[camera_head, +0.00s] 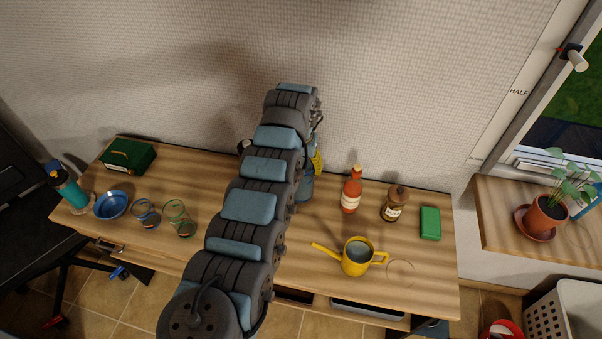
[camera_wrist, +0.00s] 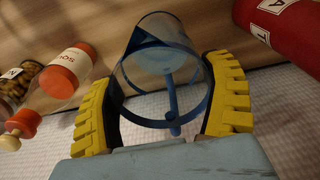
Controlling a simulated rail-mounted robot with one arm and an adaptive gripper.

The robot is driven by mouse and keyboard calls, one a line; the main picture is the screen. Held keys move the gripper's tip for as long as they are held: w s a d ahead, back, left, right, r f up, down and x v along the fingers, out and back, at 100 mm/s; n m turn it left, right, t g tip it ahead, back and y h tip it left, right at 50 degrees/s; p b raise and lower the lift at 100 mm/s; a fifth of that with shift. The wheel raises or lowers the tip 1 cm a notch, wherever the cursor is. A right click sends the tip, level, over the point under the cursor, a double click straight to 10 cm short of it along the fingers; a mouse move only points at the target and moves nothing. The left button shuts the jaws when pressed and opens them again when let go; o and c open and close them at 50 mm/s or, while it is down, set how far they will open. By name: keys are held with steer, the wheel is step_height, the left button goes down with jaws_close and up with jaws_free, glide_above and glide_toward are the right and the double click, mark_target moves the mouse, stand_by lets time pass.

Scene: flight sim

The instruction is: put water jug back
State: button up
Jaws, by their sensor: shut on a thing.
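The water jug (camera_wrist: 160,62) is a clear, blue-tinted round vessel with a blue rim and a blue handle. My gripper (camera_wrist: 163,95) is shut on it, with a yellow ribbed finger on each side. In the head view, part of the blue jug (camera_head: 305,188) shows beside my arm near the back of the wooden desk, and one yellow finger of my gripper (camera_head: 317,161) shows there. My arm hides the rest. I cannot tell whether the jug touches the desk.
A red bottle (camera_head: 351,193), brown bottle (camera_head: 394,205), green box (camera_head: 430,223) and yellow watering can (camera_head: 357,256) stand right of my arm. A red cylinder (camera_wrist: 285,30) is close to my gripper. A faint ring marks bare desk (camera_head: 400,272).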

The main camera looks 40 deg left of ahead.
steer(key=shift+w+f, duration=0.1)
steer(key=shift+f, duration=1.7)
steer(key=o, duration=1)
steer(key=shift+o, duration=0.2)
steer(key=r, duration=1.2)
steer(key=shift+s+r, duration=0.15)
steer(key=shift+s, duration=0.05)
